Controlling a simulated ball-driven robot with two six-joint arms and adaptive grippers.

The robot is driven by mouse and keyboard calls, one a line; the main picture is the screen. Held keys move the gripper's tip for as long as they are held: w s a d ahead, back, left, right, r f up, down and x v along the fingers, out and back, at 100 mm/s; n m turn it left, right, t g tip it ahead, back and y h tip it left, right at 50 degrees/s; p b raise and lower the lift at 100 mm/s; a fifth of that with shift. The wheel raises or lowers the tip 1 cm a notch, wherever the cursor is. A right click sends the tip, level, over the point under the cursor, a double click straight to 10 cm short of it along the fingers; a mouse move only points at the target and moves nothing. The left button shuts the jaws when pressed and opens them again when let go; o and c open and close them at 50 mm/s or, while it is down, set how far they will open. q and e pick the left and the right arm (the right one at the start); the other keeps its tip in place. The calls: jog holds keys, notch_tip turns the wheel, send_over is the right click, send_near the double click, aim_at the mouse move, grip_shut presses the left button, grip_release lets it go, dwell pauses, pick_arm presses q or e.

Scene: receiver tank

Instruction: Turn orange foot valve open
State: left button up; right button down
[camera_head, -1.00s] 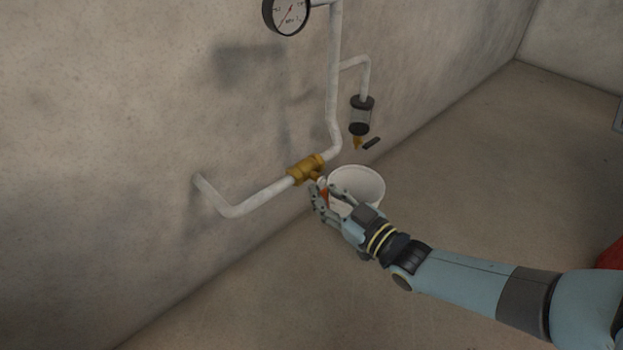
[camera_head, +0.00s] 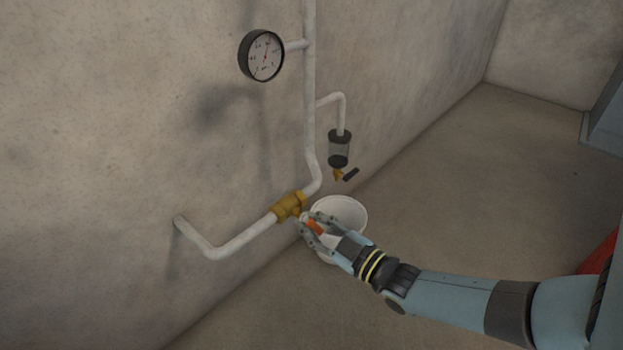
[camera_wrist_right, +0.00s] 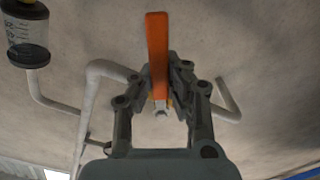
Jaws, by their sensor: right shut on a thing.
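The brass foot valve (camera_head: 288,207) sits in the white pipe low on the wall. Its orange handle (camera_head: 315,227) shows between the fingers of my right gripper (camera_head: 308,228). In the right wrist view the orange handle (camera_wrist_right: 158,50) stands lengthwise between the fingertips of the right gripper (camera_wrist_right: 160,85), which is shut on it. The fingers hide part of the handle and most of the valve body there. My left gripper is in neither view.
A white bucket (camera_head: 352,212) stands on the floor just behind my right gripper. Above it hangs a small filter bowl (camera_head: 339,148) with a black-handled drain tap (camera_head: 350,174). A pressure gauge (camera_head: 262,56) is higher on the pipe. Open floor lies to the right.

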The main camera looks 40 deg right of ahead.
jog(key=shift+s+f, duration=0.15)
jog(key=shift+s, duration=0.05)
jog(key=c, duration=1.3)
grip_release()
jog(key=shift+w, duration=0.1)
jog(key=shift+o, duration=0.2)
jog(key=s, duration=1.2)
jog(key=shift+d, duration=0.45)
